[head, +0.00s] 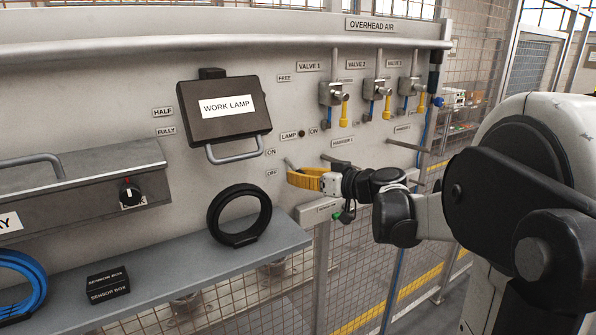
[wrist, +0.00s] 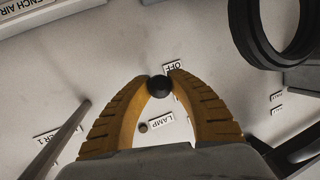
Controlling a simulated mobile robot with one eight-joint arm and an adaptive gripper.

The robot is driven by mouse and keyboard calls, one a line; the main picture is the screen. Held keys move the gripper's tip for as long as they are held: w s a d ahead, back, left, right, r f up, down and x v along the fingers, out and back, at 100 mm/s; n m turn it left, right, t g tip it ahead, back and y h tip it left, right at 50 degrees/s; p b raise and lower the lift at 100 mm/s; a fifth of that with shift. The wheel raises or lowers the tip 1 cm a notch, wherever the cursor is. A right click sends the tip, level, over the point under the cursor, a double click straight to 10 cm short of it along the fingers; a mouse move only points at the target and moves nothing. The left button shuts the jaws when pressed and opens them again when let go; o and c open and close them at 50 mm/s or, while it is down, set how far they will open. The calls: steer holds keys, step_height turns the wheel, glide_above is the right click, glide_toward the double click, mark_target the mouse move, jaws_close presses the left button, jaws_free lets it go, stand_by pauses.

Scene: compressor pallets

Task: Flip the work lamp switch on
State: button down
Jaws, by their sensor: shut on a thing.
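In the wrist view a round black knob (wrist: 159,87), which looks like the work lamp switch's tip, sits between my yellow fingertips beside the OFF label (wrist: 173,66). My gripper (head: 290,179) is at the panel in the head view, closed on the knob. A thin grey lever (head: 290,163) shows just above the fingers; the knob is hidden there. The ON label (head: 271,152) is above the OFF label (head: 271,173). The small round LAMP indicator (head: 302,133) looks dark. The dark box marked WORK LAMP (head: 221,128) is up and left, with a grey handle below.
A black coil (head: 214,223) stands on the grey shelf (head: 273,240) left of my gripper. Valves with yellow and blue handles (head: 333,95) are up and right. A grey hanger rod (wrist: 62,138) juts out close to my fingers in the wrist view.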

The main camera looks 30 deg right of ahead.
step_height(320, 180, up, 4)
steer(key=g+p, duration=0.3)
steer(key=m+g+p, duration=0.1)
steer(key=p, duration=0.1)
steer(key=shift+f+h, duration=0.25)
steer(key=shift+h, duration=0.15)
steer(key=shift+w+r+m+g+p, duration=0.15)
steer(key=shift+r+g+p, duration=0.45)
steer(key=shift+g, duration=0.5)
steer(key=shift+w+r+m+g+p, duration=0.15)
steer(key=shift+r+g+p, duration=0.25)
steer(key=shift+g+p, duration=0.55)
steer(key=shift+g, duration=0.25)
steer(key=c, duration=1.1)
jaws_free()
steer(key=shift+c, duration=0.2)
steer(key=v, duration=1.2)
steer(key=shift+a, duration=0.2)
